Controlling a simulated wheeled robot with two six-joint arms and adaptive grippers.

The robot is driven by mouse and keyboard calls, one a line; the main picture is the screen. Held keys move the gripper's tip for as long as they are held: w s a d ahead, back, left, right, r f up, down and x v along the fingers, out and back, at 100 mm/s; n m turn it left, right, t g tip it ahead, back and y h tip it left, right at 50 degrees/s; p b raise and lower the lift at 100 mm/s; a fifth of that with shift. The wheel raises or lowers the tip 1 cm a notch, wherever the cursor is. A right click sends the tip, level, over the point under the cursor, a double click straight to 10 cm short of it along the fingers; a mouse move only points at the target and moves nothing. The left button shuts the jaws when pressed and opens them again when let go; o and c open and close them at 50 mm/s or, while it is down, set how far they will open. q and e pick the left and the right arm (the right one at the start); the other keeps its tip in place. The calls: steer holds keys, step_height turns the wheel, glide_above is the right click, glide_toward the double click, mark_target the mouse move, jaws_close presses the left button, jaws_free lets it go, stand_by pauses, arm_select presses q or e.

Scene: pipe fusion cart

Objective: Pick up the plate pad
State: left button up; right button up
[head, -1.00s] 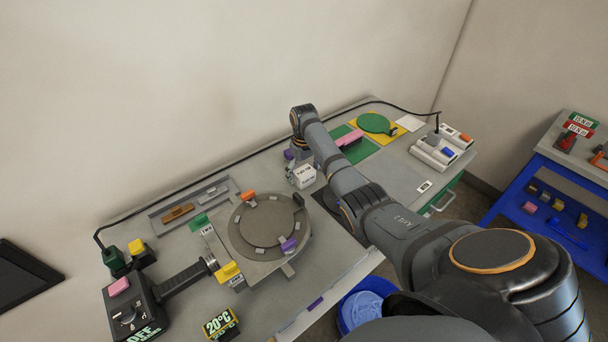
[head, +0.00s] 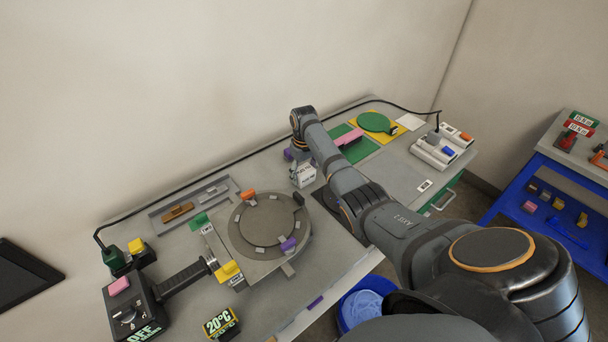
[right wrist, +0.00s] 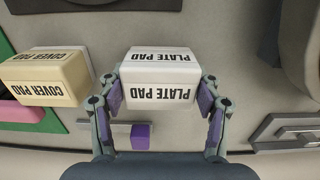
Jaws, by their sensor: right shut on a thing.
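The plate pad (head: 303,175) is a small white box with black lettering, near the middle of the bench in the head view. In the right wrist view the plate pad (right wrist: 160,75) sits between the purple finger pads of my right gripper (right wrist: 163,100). The right gripper is shut on its two sides. In the head view the right gripper (head: 298,159) reaches down over the box, partly hidden by its own wrist. I cannot tell whether the box is clear of the bench. My left gripper is not in view.
A cream cover pad (right wrist: 45,78) stands beside the plate pad in the right wrist view. A round grey plate fixture (head: 268,226) lies to the left of the plate pad in the head view. Green and yellow mats (head: 396,137) lie behind. A blue bin (head: 345,319) stands below the front edge.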

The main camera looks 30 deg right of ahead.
steer(key=shift+r, duration=0.25)
steer(key=s+d+r, duration=0.9)
steer(key=d+r, duration=0.1)
steer(key=r, duration=0.2)
steer(key=shift+s+r, duration=0.2)
steer(key=shift+d, duration=0.15)
